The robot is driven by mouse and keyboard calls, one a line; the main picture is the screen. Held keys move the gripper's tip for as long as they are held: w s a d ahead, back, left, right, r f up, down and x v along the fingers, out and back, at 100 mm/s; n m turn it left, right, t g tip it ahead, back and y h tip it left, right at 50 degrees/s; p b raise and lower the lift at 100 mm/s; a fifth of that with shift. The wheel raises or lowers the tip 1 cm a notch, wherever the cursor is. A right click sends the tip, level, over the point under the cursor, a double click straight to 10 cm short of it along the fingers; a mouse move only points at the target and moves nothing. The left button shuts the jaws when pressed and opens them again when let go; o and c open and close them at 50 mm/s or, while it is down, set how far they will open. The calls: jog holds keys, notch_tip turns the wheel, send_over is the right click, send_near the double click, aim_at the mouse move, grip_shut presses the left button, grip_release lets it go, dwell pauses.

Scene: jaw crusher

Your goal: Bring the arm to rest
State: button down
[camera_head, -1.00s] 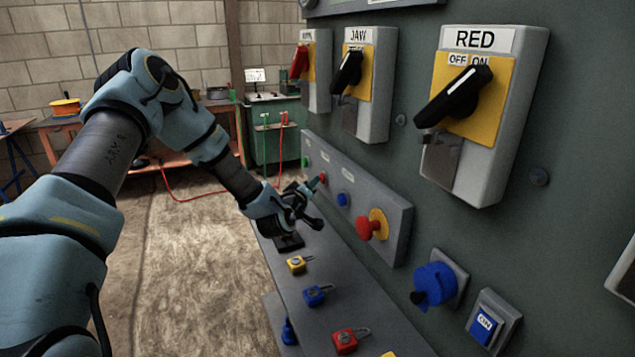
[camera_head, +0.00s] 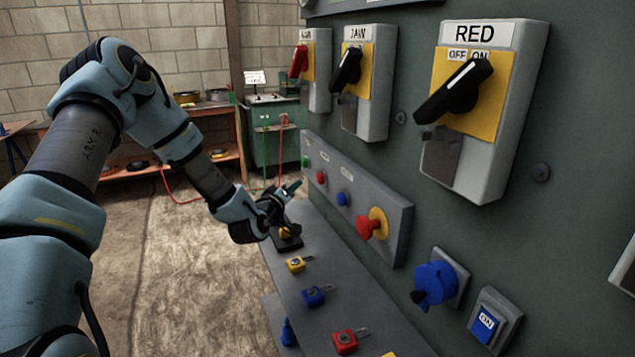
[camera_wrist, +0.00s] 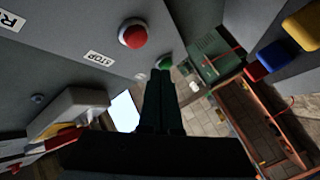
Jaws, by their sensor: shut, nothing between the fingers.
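My gripper (camera_head: 292,190) is in the head view, left of the button panel (camera_head: 385,222) and above the far end of the grey shelf (camera_head: 335,300). It is shut and empty. In the wrist view my gripper's fingers (camera_wrist: 160,85) are together, with a green button (camera_wrist: 165,62) just beyond their tips in the picture. A red button (camera_wrist: 133,34) with a STOP label beside it is up and left of the tips. My arm is bent, with its elbow at the upper left of the head view. A gap shows between the gripper and the panel.
Padlocks in yellow (camera_head: 295,264), blue (camera_head: 313,295) and red (camera_head: 344,342) lie on the shelf. A red mushroom button (camera_head: 369,227) and switch boxes (camera_head: 487,110) jut from the wall. A green cabinet (camera_head: 275,140) stands behind. The floor left of the shelf is open.

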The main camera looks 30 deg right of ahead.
jog(key=shift+w+a, duration=0.1)
jog(key=shift+a, duration=0.05)
dwell(0.3)
jog(key=s+a+m+g+y, duration=0.1)
jog(key=a+g+y, duration=0.15)
jog(key=a, duration=0.65)
jog(key=s+a+r+m+g+y, duration=0.1)
jog(key=a+y, duration=0.3)
jog(key=a, duration=0.4)
jog(key=s+a+m+g+y, duration=0.1)
jog(key=a+y, duration=0.2)
jog(key=a, duration=0.6)
jog(key=s+a+r+n+g+y, duration=0.1)
jog(key=s+a+r+g+y, duration=0.1)
jog(key=s+a, duration=0.6)
jog(key=s+a+r+n+g+y, duration=0.1)
jog(key=s+a+r+g, duration=0.1)
jog(key=s+a, duration=0.5)
jog(key=shift+s+a+r+g+y, duration=0.35)
jog(key=shift+a+r, duration=0.05)
jog(key=shift+r, duration=0.05)
jog(key=c, duration=1.6)
grip_release()
